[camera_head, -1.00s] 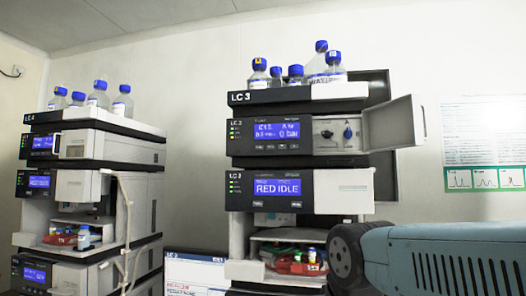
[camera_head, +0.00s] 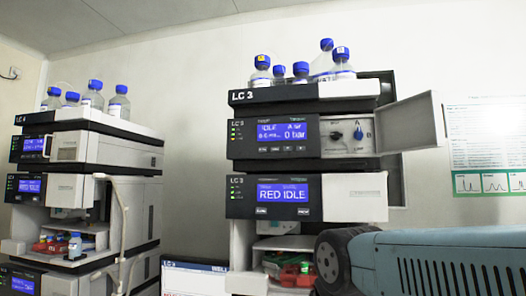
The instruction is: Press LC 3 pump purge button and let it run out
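The LC 3 stack (camera_head: 305,95) stands right of centre in the head view. Its pump module (camera_head: 247,139) has a blue display (camera_head: 282,131) reading "IDLE" and "0 bar". A row of small buttons (camera_head: 281,149) lies under that display; their labels are too small to read. The pump's door (camera_head: 412,124) is swung open to the right, showing a dark knob (camera_head: 337,135) and a blue knob (camera_head: 358,134). The module below has a display (camera_head: 283,192) reading "RED IDLE". My blue-grey arm (camera_head: 440,262) shows at the lower right; my gripper is not in view.
Blue-capped bottles (camera_head: 301,70) stand on top of LC 3. The LC 4 stack (camera_head: 90,145) is on the left, also topped with bottles. A monitor (camera_head: 195,279) stands low between the stacks. A poster (camera_head: 487,150) hangs on the right wall.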

